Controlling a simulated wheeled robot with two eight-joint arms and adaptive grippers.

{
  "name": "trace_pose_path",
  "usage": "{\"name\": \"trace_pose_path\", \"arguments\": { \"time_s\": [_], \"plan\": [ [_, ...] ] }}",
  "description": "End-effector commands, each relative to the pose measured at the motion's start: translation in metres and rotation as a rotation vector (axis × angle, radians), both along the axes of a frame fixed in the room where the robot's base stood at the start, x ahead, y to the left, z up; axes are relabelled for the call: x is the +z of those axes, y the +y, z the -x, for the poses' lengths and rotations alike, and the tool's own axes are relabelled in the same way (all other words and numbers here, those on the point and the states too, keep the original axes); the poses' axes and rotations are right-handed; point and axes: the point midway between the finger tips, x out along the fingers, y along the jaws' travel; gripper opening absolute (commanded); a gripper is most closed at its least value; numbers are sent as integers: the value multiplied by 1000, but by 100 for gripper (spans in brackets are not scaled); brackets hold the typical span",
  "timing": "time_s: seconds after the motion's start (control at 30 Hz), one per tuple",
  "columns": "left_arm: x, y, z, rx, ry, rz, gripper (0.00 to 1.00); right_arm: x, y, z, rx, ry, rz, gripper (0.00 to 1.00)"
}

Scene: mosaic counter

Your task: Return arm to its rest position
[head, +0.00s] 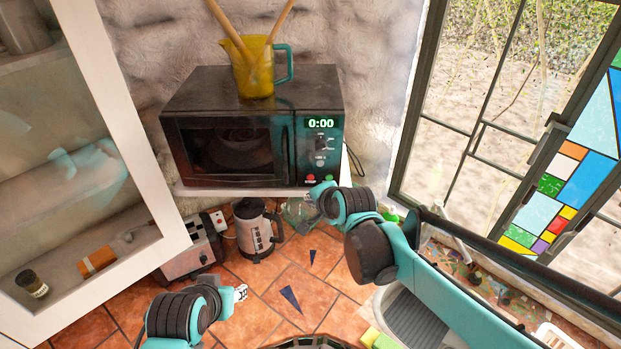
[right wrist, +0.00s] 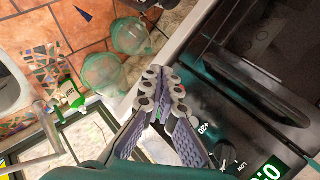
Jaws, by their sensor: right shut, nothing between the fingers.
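My right arm comes in from the right in the head view, and its gripper (head: 318,194) is close in front of the lower right corner of the microwave (head: 240,150), by the control panel. In the right wrist view the right gripper's fingers (right wrist: 163,88) are together with nothing between them. The microwave's dark front (right wrist: 250,60) and knob lie close beside the fingers there. My left gripper (head: 240,292) shows small at the lower left of the head view, over the tiled counter. Its fingers are too small to tell open from shut.
A yellow jug (head: 255,72) with wooden utensils stands on the microwave. Below are a kettle (head: 258,232), a toaster (head: 190,255) and green glassware (right wrist: 105,72). A sink (head: 412,318) lies under my right arm, a window (head: 480,100) at right, a glass cabinet (head: 120,120) at left.

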Motion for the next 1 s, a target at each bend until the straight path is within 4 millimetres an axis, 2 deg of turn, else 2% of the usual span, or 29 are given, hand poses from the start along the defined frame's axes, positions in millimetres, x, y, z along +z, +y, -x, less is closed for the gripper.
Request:
{"name": "trace_pose_path", "arguments": {
  "time_s": [0.3, 0.37, 0.47, 0.77, 1.0],
  "plan": [
    [-1, 0, 0, 0, 0, 0, 40, -1, -1, 0, 0, 0, 2, 0],
    [-7, 0, 0, 0, 0, 0, 40, -7, -4, 3, 6, -2, 13, 0],
    [-29, 0, 0, 0, 0, 0, 40, -27, -16, 14, 31, -9, 63, 0],
    [-140, 0, 0, 0, 0, 0, 40, -140, -84, 87, 213, -34, 383, 0],
    [-226, 0, 0, 0, 0, 0, 40, -242, -132, 153, 392, -24, 640, 0]
  ]
}}
